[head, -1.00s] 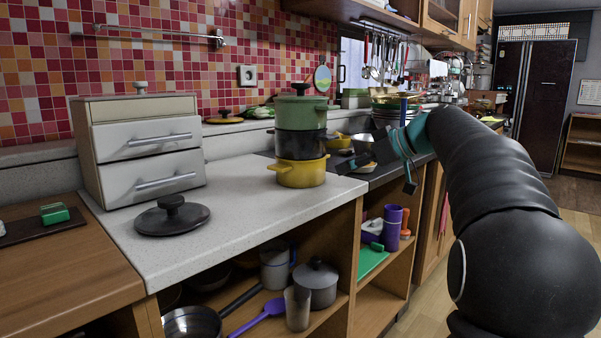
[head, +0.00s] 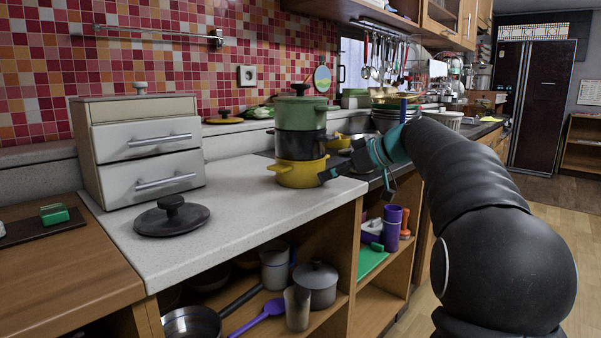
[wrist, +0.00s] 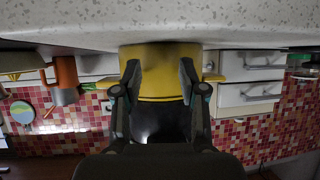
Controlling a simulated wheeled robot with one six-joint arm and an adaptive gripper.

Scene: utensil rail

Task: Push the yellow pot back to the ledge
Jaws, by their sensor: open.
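The yellow pot (head: 301,173) stands upright on the light counter, with a black pot (head: 300,144) and a lidded green pot (head: 300,115) stacked on it. The grey ledge (head: 232,143) runs behind the counter along the tiled wall. My gripper (head: 355,180) is open at the right of the yellow pot, low over the counter. In the upside-down wrist view, the yellow pot (wrist: 165,62) shows between and beyond the two spread fingers of my gripper (wrist: 159,80). I cannot tell whether a fingertip touches it.
A drawer box (head: 145,150) stands left of the stack, with a dark lid (head: 172,217) in front of it. The counter between the lid and the yellow pot is clear. Bowls and stacked plates (head: 390,118) stand to the right. Open shelves with pots lie below.

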